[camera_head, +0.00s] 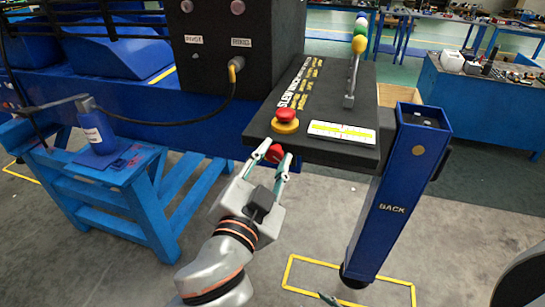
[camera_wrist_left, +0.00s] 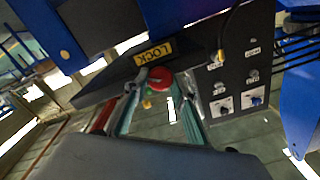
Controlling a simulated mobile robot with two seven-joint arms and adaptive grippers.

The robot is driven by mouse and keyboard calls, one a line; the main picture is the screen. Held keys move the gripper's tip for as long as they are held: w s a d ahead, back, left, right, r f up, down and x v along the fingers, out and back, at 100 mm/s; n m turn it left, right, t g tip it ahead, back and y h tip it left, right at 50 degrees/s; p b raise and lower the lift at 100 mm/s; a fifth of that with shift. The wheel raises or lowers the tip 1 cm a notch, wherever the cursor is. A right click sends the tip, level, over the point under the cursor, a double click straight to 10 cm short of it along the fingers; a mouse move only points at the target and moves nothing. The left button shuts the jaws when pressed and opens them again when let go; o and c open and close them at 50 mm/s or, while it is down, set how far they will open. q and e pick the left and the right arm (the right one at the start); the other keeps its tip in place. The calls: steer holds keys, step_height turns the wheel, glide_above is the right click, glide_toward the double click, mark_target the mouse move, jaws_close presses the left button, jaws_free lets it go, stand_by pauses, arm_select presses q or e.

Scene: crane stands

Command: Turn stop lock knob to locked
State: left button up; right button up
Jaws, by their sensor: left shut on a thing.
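The red knob (camera_head: 275,153) sits at the front face of the black control panel (camera_head: 352,84), just below its near edge. In the left wrist view the red knob (camera_wrist_left: 160,78) shows close to a yellow LOCK label (camera_wrist_left: 153,52). My left gripper (camera_head: 272,158) reaches up from below with its fingers on either side of the knob, shut on it. The fingers cover part of the knob, and I cannot make out its turn angle. A small greenish tip (camera_head: 328,298) at the bottom edge may be my right gripper; its jaws are not shown.
A red button on a yellow base (camera_head: 286,122) sits on the panel top, just above my left gripper. A lever with coloured balls (camera_head: 355,62) rises behind it. A blue post (camera_head: 402,185) marked BACK stands right. A blue stand (camera_head: 128,190) with a bottle (camera_head: 98,128) is left.

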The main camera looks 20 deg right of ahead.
arm_select(q)
steer(key=m, duration=0.5)
steer(key=shift+m, duration=0.3)
steer(key=m, duration=0.5)
steer(key=shift+f, duration=0.15)
steer(key=shift+s+m, duration=0.1)
steer(key=shift+m, duration=0.3)
steer(key=o, duration=1.1)
steer(key=v, duration=1.2)
